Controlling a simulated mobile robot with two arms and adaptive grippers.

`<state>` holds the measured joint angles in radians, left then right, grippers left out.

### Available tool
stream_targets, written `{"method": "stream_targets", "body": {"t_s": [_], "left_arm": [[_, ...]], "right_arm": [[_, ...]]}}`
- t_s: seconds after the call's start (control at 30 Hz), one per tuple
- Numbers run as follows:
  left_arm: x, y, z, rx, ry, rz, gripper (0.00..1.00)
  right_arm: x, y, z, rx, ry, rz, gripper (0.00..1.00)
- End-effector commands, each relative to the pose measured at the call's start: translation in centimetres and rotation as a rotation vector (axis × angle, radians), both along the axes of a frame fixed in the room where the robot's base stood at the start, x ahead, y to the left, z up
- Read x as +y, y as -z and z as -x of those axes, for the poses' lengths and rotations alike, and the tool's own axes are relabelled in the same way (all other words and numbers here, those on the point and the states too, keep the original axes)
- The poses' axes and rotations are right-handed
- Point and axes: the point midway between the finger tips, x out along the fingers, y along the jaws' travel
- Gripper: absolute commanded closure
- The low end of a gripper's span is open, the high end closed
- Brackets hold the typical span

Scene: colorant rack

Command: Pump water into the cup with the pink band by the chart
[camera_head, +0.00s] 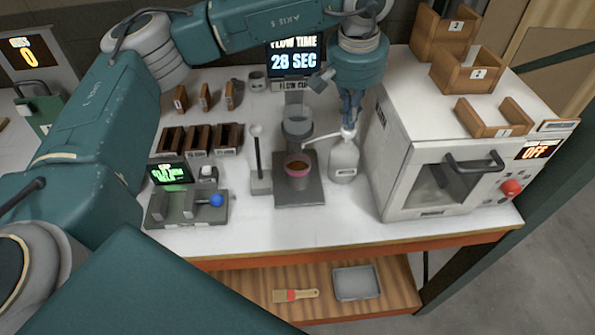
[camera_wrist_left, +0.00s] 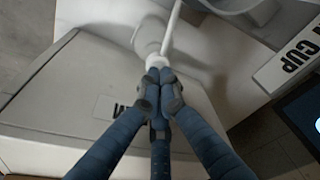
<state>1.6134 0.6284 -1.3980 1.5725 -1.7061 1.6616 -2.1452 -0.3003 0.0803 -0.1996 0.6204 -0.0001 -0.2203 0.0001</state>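The cup with the pink band (camera_head: 297,173) stands on a dark plate under the grey flow cup (camera_head: 298,126) and holds something orange-brown. The white pump bottle (camera_head: 343,160) stands just right of it, its spout pointing left toward the cup. My left gripper (camera_head: 349,124) is directly above the pump head, pointing down. In the left wrist view, my left gripper's blue fingers (camera_wrist_left: 158,84) meet at the tips, right at the white pump head (camera_wrist_left: 154,62). They look closed together at its top rather than around it; exact contact is hard to tell. My right gripper is not in view.
A white oven (camera_head: 440,150) stands close right of the bottle, with wooden bins (camera_head: 468,72) on top. A stirring stand (camera_head: 258,160) is left of the cup. A display (camera_head: 294,58) reads 28 SEC behind. A brush (camera_head: 295,295) and tray (camera_head: 356,283) lie below.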

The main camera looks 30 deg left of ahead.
Motion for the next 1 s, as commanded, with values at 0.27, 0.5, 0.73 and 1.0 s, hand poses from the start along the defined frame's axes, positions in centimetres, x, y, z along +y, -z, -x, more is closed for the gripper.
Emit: {"method": "stream_targets", "body": {"t_s": [0.27, 0.5, 0.73, 1.0], "left_arm": [[0.0, 1.2, 0.0, 0.0, 0.0, 0.0, 1.0], [0.0, 2.1, 0.0, 0.001, 0.0, -0.001, 1.0], [0.0, 2.4, 0.1, 0.003, 0.0, -0.001, 1.0], [0.0, 2.0, 0.1, 0.005, 0.001, -0.002, 1.0]], "right_arm": [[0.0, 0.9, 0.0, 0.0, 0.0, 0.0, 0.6], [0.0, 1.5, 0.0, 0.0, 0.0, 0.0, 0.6], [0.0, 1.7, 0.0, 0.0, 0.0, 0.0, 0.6], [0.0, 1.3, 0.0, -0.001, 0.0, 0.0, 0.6]]}}
